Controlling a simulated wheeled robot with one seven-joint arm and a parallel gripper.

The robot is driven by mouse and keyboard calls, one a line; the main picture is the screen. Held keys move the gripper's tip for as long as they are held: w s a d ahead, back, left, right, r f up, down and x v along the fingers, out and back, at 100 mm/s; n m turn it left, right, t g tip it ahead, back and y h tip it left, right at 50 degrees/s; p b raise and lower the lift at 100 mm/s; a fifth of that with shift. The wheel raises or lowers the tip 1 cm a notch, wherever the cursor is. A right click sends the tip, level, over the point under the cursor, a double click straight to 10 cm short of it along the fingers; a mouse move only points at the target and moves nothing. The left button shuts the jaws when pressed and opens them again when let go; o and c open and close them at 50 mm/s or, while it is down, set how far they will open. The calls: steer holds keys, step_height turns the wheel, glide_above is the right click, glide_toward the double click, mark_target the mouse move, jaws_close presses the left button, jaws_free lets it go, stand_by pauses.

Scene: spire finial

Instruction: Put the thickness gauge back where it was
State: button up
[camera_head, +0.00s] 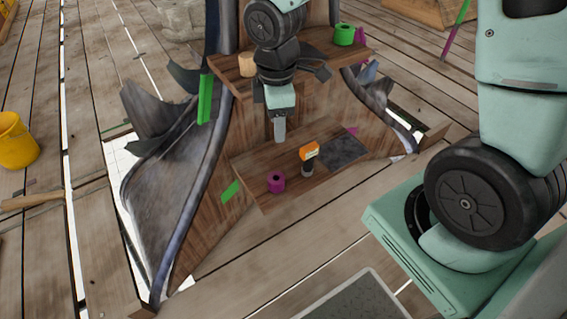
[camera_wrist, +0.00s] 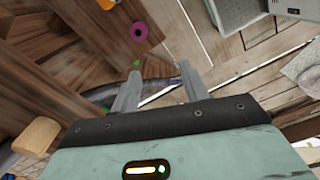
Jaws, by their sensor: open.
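What looks like the thickness gauge, a small device with an orange head and a dark lower part (camera_head: 309,153), stands upright on the lower wooden shelf (camera_head: 240,165). An orange edge (camera_wrist: 107,4), probably the same device, shows at the top of the wrist view. My gripper (camera_head: 279,130) points down above that shelf, to the left of the device and apart from it. In the wrist view its two fingers (camera_wrist: 157,72) are spread with nothing between them.
A magenta roll (camera_head: 276,182) stands on the lower shelf, left of the device; a dark grey mat (camera_head: 343,151) lies to its right. The upper shelf (camera_head: 320,50) carries a tan cylinder (camera_head: 247,65) and a green roll (camera_head: 344,35). Curved grey metal sheets (camera_head: 165,190) flank the shelves.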

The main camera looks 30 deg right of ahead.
steer(key=s+a+r+m, duration=0.3)
steer(key=s+a, duration=0.1)
steer(key=s, duration=0.4)
steer(key=s+a+r+m, duration=0.3)
steer(key=s+a+r, duration=0.1)
steer(key=s, duration=0.5)
steer(key=shift+s+a+r+y, duration=0.3)
steer(key=shift+a, duration=0.5)
step_height(320, 180, up, 14)
steer(key=p, duration=1.4)
